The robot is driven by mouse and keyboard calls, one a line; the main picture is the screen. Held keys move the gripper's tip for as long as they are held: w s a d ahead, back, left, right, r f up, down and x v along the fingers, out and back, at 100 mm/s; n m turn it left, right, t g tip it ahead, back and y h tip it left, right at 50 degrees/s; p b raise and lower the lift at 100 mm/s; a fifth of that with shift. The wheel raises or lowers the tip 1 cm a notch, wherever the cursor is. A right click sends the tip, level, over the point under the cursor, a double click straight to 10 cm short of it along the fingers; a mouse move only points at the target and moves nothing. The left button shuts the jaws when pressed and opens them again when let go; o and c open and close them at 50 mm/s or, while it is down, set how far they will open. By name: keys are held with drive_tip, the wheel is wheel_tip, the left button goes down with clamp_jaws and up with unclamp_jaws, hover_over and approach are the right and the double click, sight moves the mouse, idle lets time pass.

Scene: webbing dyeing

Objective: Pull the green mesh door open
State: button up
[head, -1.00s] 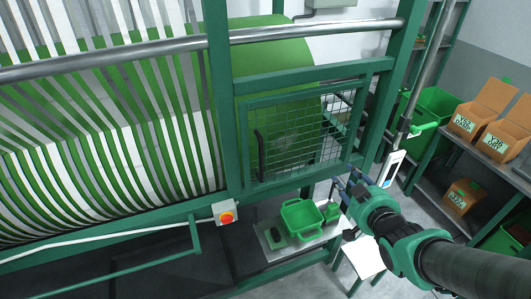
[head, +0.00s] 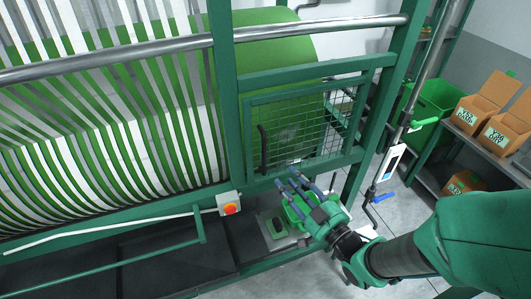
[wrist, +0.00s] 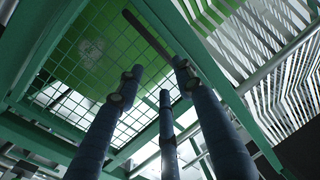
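The green mesh door (head: 318,138) sits in the green machine frame and looks shut. Its dark upright handle (head: 262,148) is on the left side of the mesh. In the wrist view the mesh (wrist: 95,75) fills the upper left, and the handle (wrist: 150,38) slants just beyond the fingertips. My gripper (head: 294,182) is at the door's lower edge, to the right of and below the handle. Its three dark fingers (wrist: 148,92) are spread, with nothing between them. The fingers appear apart from the handle.
A red stop button (head: 230,208) sits on the frame at lower left. Green-and-white webbing (head: 110,150) runs at left. A shelf with cardboard boxes (head: 497,135) is at right.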

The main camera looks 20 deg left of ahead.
sight(265, 153)
drive_tip(key=shift+p+x, duration=0.7)
drive_tip(key=shift+x, duration=6.2)
drive_tip(key=shift+c, duration=0.5)
clamp_jaws()
